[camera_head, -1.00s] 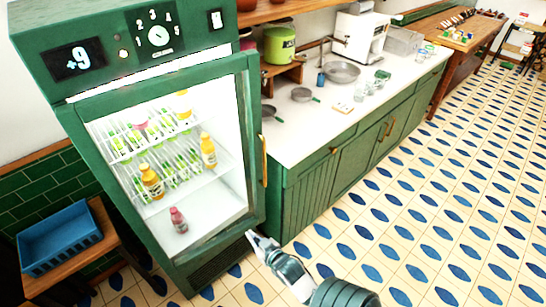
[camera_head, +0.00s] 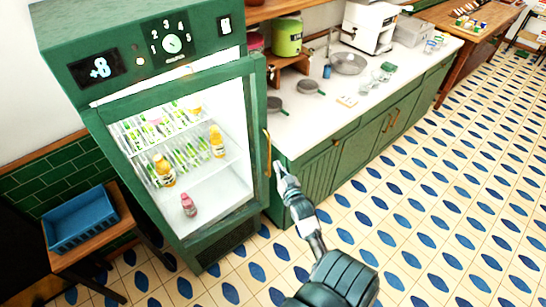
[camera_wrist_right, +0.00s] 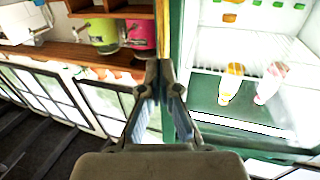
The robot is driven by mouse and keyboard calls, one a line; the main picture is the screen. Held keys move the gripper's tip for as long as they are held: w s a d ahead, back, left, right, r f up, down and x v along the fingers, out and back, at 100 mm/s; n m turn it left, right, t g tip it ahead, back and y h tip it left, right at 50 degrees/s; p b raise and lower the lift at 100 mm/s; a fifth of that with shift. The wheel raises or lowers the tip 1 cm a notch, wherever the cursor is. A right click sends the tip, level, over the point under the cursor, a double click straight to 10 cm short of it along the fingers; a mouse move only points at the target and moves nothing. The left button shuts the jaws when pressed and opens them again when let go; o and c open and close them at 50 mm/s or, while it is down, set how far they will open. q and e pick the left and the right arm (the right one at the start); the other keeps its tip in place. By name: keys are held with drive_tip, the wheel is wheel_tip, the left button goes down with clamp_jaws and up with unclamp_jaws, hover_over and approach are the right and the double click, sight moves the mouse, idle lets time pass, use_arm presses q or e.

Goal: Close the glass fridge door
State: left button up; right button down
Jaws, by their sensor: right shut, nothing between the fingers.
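The fridge door (camera_head: 256,125) has a green frame around clear glass and a brass handle (camera_head: 267,155) on its right edge. It looks slightly ajar, with a bright gap along its top. My right gripper (camera_head: 281,175) is shut and empty, just right of the door's handle edge in the head view. In the right wrist view, its closed fingertips (camera_wrist_right: 159,72) lie in front of the green door edge (camera_wrist_right: 183,75); whether they touch it I cannot tell. My left gripper is out of view.
Bottles, including a yellow one (camera_head: 164,171) and a pink one (camera_head: 188,205), stand inside the fridge. A counter (camera_head: 325,115) with pans adjoins it on the right. A blue crate (camera_head: 80,222) sits at left. The tiled floor in front is clear.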

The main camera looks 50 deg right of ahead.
sight(269, 153)
drive_tip(key=x, duration=0.3)
drive_tip(key=a+x, duration=0.1)
drive_tip(key=x, duration=0.1)
drive_tip(key=shift+w+r, duration=0.25)
drive_tip(key=shift+w, duration=0.05)
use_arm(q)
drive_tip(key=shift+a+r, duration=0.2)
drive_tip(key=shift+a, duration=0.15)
use_arm(e)
drive_tip(key=shift+d, duration=0.1)
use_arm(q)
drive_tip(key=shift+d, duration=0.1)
use_arm(e)
drive_tip(key=shift+d+f, duration=0.1)
drive_tip(key=shift+d, duration=0.05)
